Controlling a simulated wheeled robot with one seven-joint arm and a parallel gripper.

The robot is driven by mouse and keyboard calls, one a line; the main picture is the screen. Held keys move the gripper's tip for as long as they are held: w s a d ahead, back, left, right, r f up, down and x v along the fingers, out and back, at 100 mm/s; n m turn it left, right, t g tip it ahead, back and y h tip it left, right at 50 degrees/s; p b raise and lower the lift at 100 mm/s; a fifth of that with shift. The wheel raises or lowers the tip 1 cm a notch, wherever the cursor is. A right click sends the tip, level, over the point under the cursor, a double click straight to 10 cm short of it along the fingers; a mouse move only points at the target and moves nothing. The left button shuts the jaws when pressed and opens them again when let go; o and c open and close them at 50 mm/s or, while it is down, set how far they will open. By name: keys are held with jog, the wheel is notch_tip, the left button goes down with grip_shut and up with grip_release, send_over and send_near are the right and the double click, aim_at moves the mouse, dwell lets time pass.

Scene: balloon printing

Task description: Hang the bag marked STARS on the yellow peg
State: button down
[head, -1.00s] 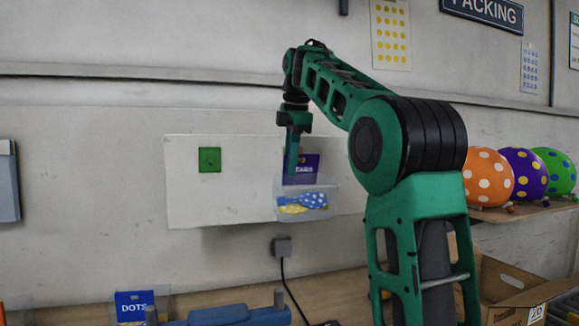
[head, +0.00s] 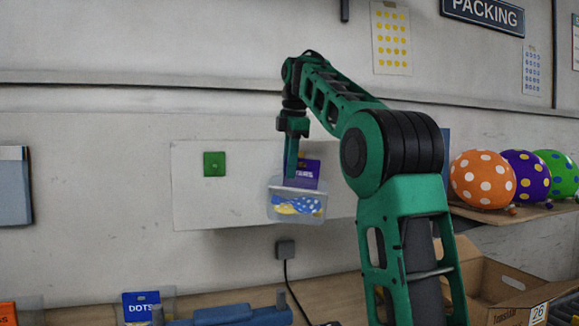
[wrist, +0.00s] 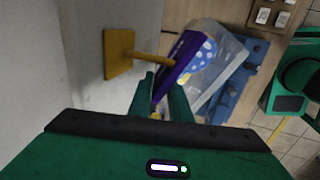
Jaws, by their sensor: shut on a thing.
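The STARS bag is a clear pouch (head: 297,207) with a purple header (head: 306,171), the lettering partly covered, and blue and yellow balloons inside. My gripper (head: 290,180) is shut on the header and holds the bag in front of the white wall board. In the wrist view my fingers (wrist: 163,98) pinch the purple header (wrist: 186,62), and the clear pouch (wrist: 222,62) extends to the right. The yellow peg (wrist: 119,54) sticks out from its square plate, its tip close to the header. I cannot tell whether it passes through the bag's hole.
A green square plate (head: 214,164) is on the left of the white board (head: 245,215). A DOTS bag (head: 142,306) stands on the bench below, near a blue fixture (head: 222,315). Patterned balloons (head: 482,180) and an open carton (head: 500,285) are on the right.

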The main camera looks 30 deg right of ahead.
jog(key=shift+w+d+f, duration=0.2)
jog(key=shift+d+f, duration=0.1)
jog(key=shift+d, duration=0.05)
jog(key=c, duration=1.6)
grip_release()
jog(key=shift+w+d+f, duration=0.1)
jog(key=shift+d+f, duration=0.05)
jog(key=shift+d, duration=0.05)
jog(key=shift+o, duration=0.2)
jog(key=shift+w+a+f, duration=0.15)
jog(key=shift+w+f, duration=0.4)
jog(key=shift+w, duration=0.3)
jog(key=shift+s+a+r, duration=0.15)
jog(key=shift+s+r, duration=0.4)
jog(key=shift+s, duration=0.05)
jog(key=shift+r, duration=3.9)
